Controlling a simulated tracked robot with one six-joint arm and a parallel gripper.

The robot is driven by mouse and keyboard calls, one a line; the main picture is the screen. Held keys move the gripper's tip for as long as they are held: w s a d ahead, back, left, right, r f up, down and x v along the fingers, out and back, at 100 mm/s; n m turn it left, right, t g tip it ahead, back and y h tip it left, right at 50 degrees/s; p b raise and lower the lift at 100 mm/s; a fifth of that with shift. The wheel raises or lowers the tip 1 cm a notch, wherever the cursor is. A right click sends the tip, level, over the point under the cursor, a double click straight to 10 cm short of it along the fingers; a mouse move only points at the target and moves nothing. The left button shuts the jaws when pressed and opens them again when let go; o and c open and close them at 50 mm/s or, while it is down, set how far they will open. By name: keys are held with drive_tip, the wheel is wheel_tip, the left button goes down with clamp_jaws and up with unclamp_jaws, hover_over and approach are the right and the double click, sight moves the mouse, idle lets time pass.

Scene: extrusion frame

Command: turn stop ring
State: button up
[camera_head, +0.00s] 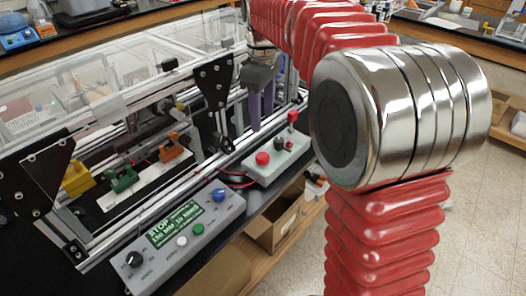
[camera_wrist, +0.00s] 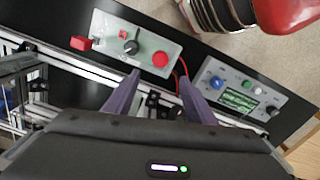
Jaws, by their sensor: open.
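I cannot tell for sure which part is the stop ring. A grey control box (camera_head: 190,240) has a green display (camera_head: 175,224) reading "STOP" and some millimetre figures, a black knob (camera_head: 133,259), a blue knob (camera_head: 218,195) and white and green buttons. A second grey box (camera_head: 276,165) carries a red button (camera_head: 262,158), a black knob (camera_head: 281,143) and a red lever (camera_head: 292,118). My gripper (camera_head: 261,118) is open and empty, with purple fingers above the extrusion frame behind the second box. In the wrist view my gripper (camera_wrist: 160,78) points toward the rail and the boxes.
Aluminium rails (camera_head: 190,200) run along the bench behind the boxes. Black plates (camera_head: 213,90) rise beside my gripper. A cardboard box (camera_head: 275,222) sits under the bench edge.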

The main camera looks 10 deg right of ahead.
sight(263, 155)
drive_tip(key=shift+f, duration=0.15)
wheel_tip(263, 155, down, 14)
drive_tip(key=shift+r, duration=0.2)
idle(0.5)
drive_tip(key=c, duration=1)
drive_tip(key=shift+c, duration=0.2)
